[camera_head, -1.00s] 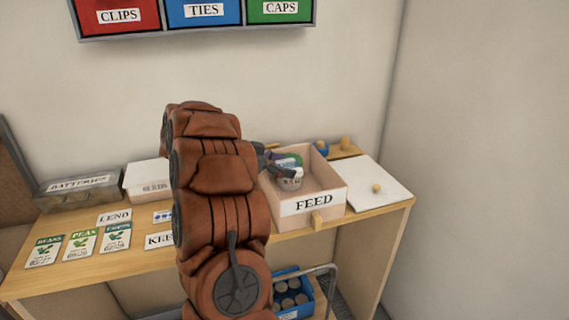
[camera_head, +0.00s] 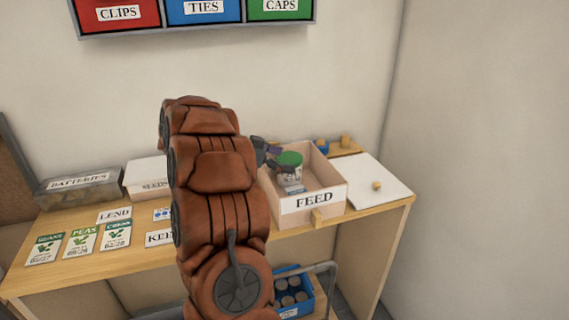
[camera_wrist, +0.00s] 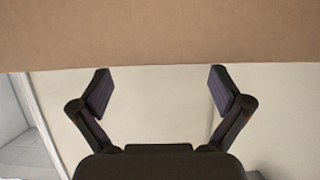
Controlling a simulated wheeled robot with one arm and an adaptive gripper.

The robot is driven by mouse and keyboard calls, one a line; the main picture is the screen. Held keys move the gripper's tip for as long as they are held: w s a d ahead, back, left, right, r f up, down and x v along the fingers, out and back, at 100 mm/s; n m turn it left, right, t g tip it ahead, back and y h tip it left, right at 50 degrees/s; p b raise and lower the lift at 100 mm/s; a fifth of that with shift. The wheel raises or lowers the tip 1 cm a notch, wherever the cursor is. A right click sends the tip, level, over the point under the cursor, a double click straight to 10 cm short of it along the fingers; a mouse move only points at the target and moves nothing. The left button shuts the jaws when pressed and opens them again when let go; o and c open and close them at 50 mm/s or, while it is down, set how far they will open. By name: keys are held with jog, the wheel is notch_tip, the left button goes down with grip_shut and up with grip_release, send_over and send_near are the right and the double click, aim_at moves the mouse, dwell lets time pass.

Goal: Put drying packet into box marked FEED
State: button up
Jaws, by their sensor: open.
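The FEED box (camera_head: 332,199) is an open, pale box on the right part of the bench, with its label on the front. Inside it stands a tin with a green lid (camera_head: 289,159). A small white packet with a bluish-grey marking (camera_head: 294,189), which looks like the drying packet, lies inside, in front of the tin. My gripper (camera_head: 275,156) is over the box's left back part, beside the tin and apart from the packet. In the wrist view my gripper (camera_wrist: 160,78) is open with nothing between its fingers.
A white board (camera_head: 370,188) with a small wooden knob lies right of the box. A BATTERIES bin (camera_head: 80,190), a SEEDS box (camera_head: 147,176) and several seed packets (camera_head: 82,241) are on the left. A blue crate of tins (camera_head: 291,293) sits below. Labelled bins (camera_head: 203,12) hang above.

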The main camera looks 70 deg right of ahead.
jog(key=b+v, duration=0.1)
jog(key=v, duration=1.1)
jog(key=shift+b, duration=0.3)
jog(key=shift+r, duration=0.1)
